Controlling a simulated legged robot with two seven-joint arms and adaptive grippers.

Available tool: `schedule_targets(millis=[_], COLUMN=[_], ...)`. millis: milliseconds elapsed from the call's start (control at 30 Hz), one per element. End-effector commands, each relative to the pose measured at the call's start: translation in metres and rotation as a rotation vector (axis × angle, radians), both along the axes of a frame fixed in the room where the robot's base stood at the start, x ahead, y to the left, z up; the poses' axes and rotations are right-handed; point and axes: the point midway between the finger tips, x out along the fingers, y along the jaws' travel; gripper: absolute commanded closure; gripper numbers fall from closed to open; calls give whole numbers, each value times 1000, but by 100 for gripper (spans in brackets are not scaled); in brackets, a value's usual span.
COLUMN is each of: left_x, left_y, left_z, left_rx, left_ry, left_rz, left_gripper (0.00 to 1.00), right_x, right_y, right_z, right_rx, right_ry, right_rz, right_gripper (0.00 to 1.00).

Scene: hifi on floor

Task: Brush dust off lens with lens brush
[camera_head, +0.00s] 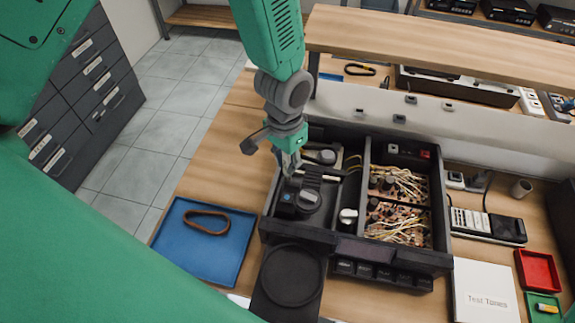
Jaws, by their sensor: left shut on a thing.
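An opened black hi-fi unit (449,262) lies on the wooden bench with its inside showing. In its left bay is a dark disc mechanism with a round silver-grey part (309,199); the lens itself is too small to make out. My left gripper (290,168) points down into this bay, just above the mechanism. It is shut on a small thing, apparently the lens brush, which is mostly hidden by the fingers. I cannot tell whether its tip touches the mechanism. My right gripper is not in view.
A black disc tray (292,275) juts from the unit's front. A blue tray (190,262) with a brown band (206,222) lies left. A white booklet (484,292), red tray (538,271) and black-and-white device (500,228) lie right. A raised shelf (450,62) runs behind.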

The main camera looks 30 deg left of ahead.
Motion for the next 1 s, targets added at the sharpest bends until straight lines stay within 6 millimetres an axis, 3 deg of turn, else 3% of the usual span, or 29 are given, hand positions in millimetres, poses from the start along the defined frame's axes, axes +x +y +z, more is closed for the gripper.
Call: schedule_targets(millis=[533, 1000], left_x=[0, -1], left_y=[0, 0], left_z=[44, 49], left_rx=[0, 0], left_ry=[-1, 1], left_rz=[0, 0], left_gripper=[100, 100], right_x=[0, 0], right_y=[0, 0], right_z=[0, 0], right_rx=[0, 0], right_ry=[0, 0], right_rz=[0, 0], right_gripper=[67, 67])
